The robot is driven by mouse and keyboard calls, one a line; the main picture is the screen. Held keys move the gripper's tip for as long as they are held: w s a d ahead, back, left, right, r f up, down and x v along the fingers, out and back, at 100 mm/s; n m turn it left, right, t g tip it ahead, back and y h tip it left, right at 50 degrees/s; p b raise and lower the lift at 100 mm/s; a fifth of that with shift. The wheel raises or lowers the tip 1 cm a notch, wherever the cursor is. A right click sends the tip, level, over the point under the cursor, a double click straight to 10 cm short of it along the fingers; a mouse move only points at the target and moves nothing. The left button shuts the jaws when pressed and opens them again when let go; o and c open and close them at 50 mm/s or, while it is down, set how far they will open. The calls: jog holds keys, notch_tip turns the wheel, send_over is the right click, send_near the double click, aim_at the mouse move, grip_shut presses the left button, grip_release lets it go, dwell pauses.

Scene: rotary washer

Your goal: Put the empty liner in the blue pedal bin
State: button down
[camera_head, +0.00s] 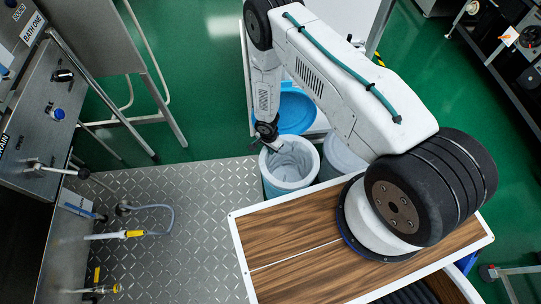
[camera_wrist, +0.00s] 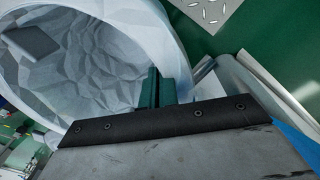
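The pale, crinkled liner (camera_head: 291,157) sits inside the mouth of the light-blue bin (camera_head: 271,188) beside the wooden deck. A blue lid-like piece (camera_head: 297,110) stands behind it. The liner's faceted inside (camera_wrist: 90,60) fills the left of the wrist view. My gripper (camera_head: 265,138) is at the left rim of the liner. In the wrist view its dark green fingers (camera_wrist: 162,90) stand close together at the liner's edge and look shut on it. Their tips and the exact contact are partly hidden.
A second pale bin (camera_head: 341,156) stands right beside the first. A small dark grey flat piece (camera_wrist: 30,40) shows against the liner. The steel machine (camera_head: 38,120) is at the left, with a checker-plate floor (camera_head: 180,225) in front. Green floor (camera_head: 190,60) lies beyond.

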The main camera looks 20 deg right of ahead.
jog(key=shift+f, duration=2.4)
jog(key=c, duration=2)
grip_release()
jog(key=shift+o, duration=0.2)
notch_tip(320, 180, up, 12)
jog(key=shift+w+a, duration=0.25)
jog(key=shift+a, duration=0.1)
